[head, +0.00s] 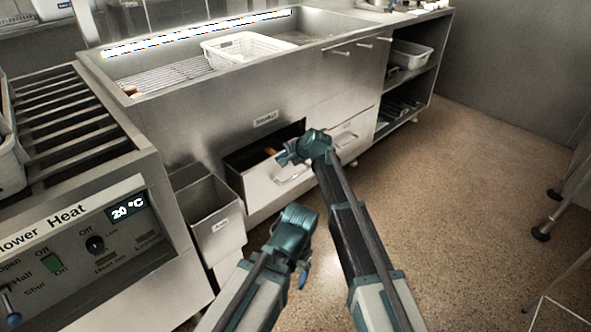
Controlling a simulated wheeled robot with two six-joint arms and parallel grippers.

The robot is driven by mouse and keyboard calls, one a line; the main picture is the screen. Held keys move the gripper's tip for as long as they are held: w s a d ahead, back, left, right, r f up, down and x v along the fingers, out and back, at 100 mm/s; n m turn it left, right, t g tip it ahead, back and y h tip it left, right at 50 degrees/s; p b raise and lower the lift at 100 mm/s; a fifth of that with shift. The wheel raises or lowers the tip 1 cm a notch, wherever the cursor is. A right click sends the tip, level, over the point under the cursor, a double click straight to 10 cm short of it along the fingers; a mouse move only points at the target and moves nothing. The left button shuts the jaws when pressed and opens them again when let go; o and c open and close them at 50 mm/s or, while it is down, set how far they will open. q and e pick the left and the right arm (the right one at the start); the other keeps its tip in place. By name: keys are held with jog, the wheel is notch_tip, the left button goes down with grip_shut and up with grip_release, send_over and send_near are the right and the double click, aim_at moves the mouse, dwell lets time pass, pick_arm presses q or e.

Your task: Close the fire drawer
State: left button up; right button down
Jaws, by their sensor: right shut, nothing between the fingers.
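The open drawer (262,192) sticks out from the lower front of the steel fryer unit, below a small label plate. Its dark inside shows, with a brownish item in it, and a bar handle is on its front. My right gripper (284,158) is shut and empty, over the drawer's front edge near the handle; I cannot tell if it touches. My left gripper (303,275) is lower, in front of the drawer and apart from it; its fingers are mostly hidden.
A perforated white basket (247,50) sits in the basin on top. A steel bin (217,226) hangs just left of the drawer. A control panel (95,245) stands at left. A shut drawer front (350,140) is to the right.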

jog(key=w+a, duration=0.5)
jog(key=a, duration=0.1)
jog(key=shift+w+a, duration=0.3)
jog(key=shift+w, duration=0.05)
jog(key=shift+d, duration=0.1)
